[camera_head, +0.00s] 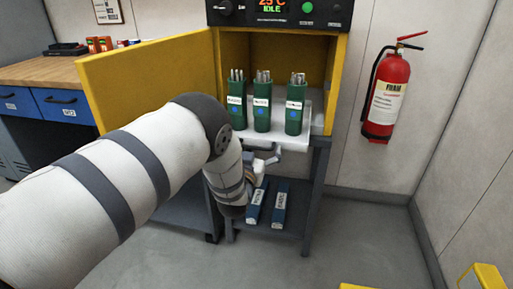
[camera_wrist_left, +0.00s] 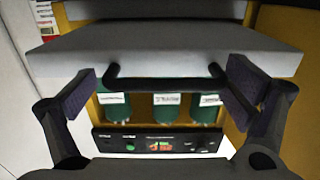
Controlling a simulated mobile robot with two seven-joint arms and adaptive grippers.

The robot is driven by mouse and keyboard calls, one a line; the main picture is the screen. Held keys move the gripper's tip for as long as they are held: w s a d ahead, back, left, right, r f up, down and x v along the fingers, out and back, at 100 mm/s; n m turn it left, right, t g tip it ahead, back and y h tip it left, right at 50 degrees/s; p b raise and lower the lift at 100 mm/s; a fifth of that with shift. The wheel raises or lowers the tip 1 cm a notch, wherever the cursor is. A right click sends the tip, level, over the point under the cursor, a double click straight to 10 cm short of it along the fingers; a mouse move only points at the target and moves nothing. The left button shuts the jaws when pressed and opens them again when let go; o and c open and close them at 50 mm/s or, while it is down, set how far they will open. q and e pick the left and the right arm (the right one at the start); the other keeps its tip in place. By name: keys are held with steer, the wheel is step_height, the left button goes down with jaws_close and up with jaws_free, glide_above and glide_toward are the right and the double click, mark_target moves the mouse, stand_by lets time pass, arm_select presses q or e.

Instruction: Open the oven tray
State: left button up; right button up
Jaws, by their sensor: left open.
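The oven (camera_head: 235,60) stands ahead with its yellow door (camera_head: 150,80) swung open to the left. Its light grey oven tray (camera_head: 300,143) sticks out at the front and bears three green canisters (camera_head: 294,112) of rods, upright in a row. My left gripper (camera_head: 266,160) is just below the tray's front edge, partly hidden by my forearm. In the left wrist view, which looks upside down, the tray (camera_wrist_left: 165,50) spans the top. Its dark bar handle (camera_wrist_left: 165,84) lies between the two spread fingers of my left gripper (camera_wrist_left: 162,90). Neither finger clearly touches it. My right gripper is not in view.
Two blue boxes (camera_head: 280,205) lie on the stand's lower shelf (camera_head: 265,230). A red fire extinguisher (camera_head: 387,95) hangs on the wall at the right. A wooden workbench (camera_head: 45,72) with blue drawers stands at the left. The floor (camera_head: 365,230) at the right is mostly clear.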

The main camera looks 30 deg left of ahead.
arm_select(q)
steer(key=shift+a+r, duration=0.15)
steer(key=shift+r, duration=0.1)
steer(key=v, duration=1.2)
steer(key=shift+f, duration=0.25)
steer(key=s+d+f+m+g+h+p, duration=0.1)
steer(key=s+f+g, duration=0.4)
steer(key=s+f, duration=0.45)
steer(key=s+d+f+g+h+p, duration=0.1)
steer(key=s+d+f+g+h, duration=0.1)
steer(key=s+f+g, duration=0.75)
steer(key=s+d+r+g, duration=0.1)
steer(key=s+g, duration=0.1)
steer(key=s, duration=1.2)
steer(key=s+d+r+m+g+h, duration=0.1)
steer(key=s+d+g, duration=0.1)
steer(key=s, duration=1.2)
steer(key=shift+s+r+g+p, duration=0.2)
steer(key=shift+g+p, duration=0.25)
steer(key=shift+g, duration=0.3)
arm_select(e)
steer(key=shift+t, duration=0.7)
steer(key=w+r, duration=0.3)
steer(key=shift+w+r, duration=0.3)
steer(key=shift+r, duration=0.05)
